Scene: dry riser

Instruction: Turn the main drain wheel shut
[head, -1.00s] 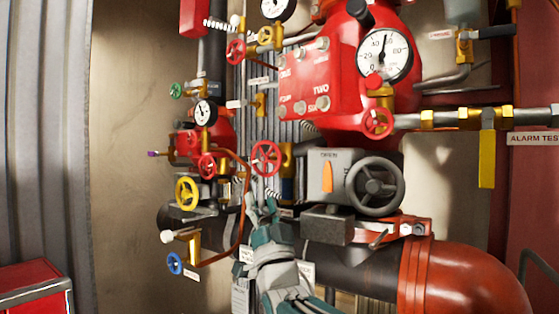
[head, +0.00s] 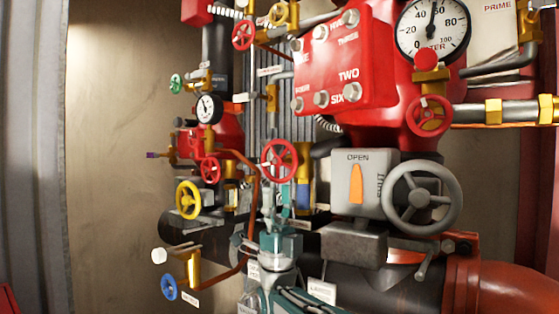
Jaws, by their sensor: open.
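A red spoked handwheel (head: 279,160) stands at the middle of the head view on a brass valve body (head: 302,178). My gripper (head: 277,192) is just below this wheel, fingers pointing up, open and empty. The fingertips overlap the wheel's lower rim in the picture; I cannot tell whether they touch it. No readable label ties a wheel to the main drain. Other wheels are a yellow one (head: 188,200), a blue one (head: 169,287), a small red one (head: 210,170) and a large grey one (head: 421,198).
The grey wheel's box (head: 365,188) has an orange pointer at OPEN. A red cover (head: 345,70), a gauge (head: 433,30) and another red wheel (head: 429,116) are above right. A copper tube (head: 252,190) curves left of my gripper. A dark pipe runs below.

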